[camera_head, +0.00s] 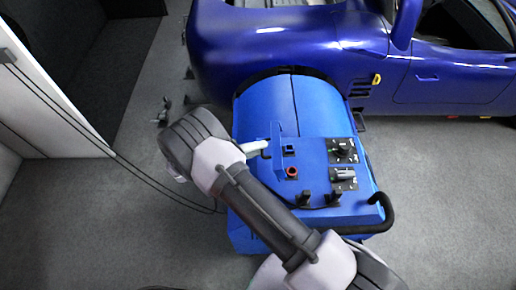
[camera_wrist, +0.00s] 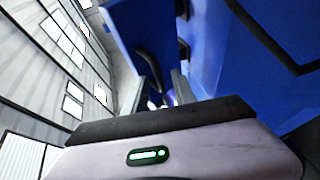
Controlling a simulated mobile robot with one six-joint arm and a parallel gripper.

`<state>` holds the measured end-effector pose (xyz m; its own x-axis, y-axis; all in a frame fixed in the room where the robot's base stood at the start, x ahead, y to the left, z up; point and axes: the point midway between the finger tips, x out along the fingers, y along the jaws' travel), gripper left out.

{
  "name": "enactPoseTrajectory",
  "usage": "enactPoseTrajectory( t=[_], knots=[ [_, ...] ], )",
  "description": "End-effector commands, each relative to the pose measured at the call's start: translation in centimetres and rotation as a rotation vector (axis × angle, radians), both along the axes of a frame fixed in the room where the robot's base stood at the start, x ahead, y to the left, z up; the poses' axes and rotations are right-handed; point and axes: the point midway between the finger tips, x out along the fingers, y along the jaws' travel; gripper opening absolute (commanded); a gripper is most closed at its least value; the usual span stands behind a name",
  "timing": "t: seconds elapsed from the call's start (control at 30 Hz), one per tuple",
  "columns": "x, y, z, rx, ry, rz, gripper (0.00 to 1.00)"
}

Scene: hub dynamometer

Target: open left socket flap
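The blue dynamometer (camera_head: 318,105) stands beside the blue car. Its sloped top carries a blue square socket (camera_head: 289,150) and a red-ringed round socket (camera_head: 292,172) below it. A narrow blue upright piece (camera_head: 276,143) stands just left of the square socket; I cannot tell whether it is a flap. My arm crosses the front left of the machine. In the wrist view my gripper (camera_wrist: 160,95) shows two grey fingers apart, with nothing visible held between them. Blue panels and a dark curved handle lie beyond them. My wrist hides part of the scene, and contact cannot be told.
Two black control plates with knobs (camera_head: 343,150) sit right of the sockets. A black curved bar (camera_head: 380,215) runs around the machine's front right corner. Dark cables (camera_head: 140,172) hang at the left. The blue car (camera_head: 290,45) stands behind. Grey floor is open at left and right.

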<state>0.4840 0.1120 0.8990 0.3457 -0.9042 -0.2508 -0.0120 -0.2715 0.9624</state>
Motion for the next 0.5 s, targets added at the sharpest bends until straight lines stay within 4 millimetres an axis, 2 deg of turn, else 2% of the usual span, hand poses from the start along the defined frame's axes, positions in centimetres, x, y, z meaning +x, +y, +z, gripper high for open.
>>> enactPoseTrajectory(
  t=[0.3, 0.47, 0.5],
  knots=[
    [0.15, -0.43, -0.1, 0.0, 0.001, 0.0, 0.32],
    [0.15, -0.42, -0.09, 0.0, 0.001, 0.0, 0.01],
    [0.15, -0.42, -0.09, 0.0, 0.001, 0.0, 0.0]
  ],
)
